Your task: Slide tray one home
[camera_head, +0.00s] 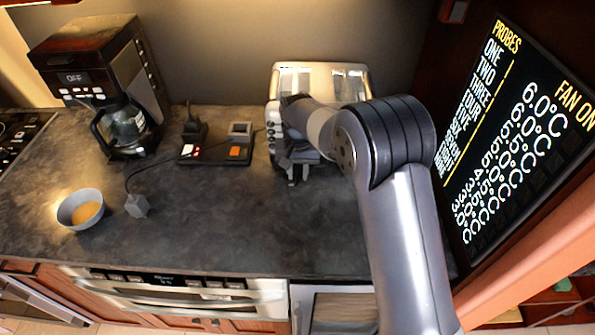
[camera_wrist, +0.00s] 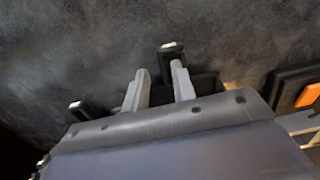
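A silver toaster (camera_head: 335,85) stands at the back of the counter, with buttons along its left face. My gripper (camera_head: 296,172) is low at its near left side, close to the counter. My arm hides much of that side. In the wrist view my gripper (camera_wrist: 158,88) shows two grey fingers apart, with only dark space visible between them. Two black pieces with pale ends, one far (camera_wrist: 172,48) and one to the left (camera_wrist: 78,107), show near the fingers; I cannot tell what they are. No tray is clearly visible.
A game console with an orange button (camera_head: 235,151) lies left of my gripper. A coffee maker (camera_head: 110,75), a bowl (camera_head: 82,210) and a small grey block (camera_head: 137,206) are further left. A display (camera_head: 515,120) stands right. The front counter (camera_head: 240,235) is clear.

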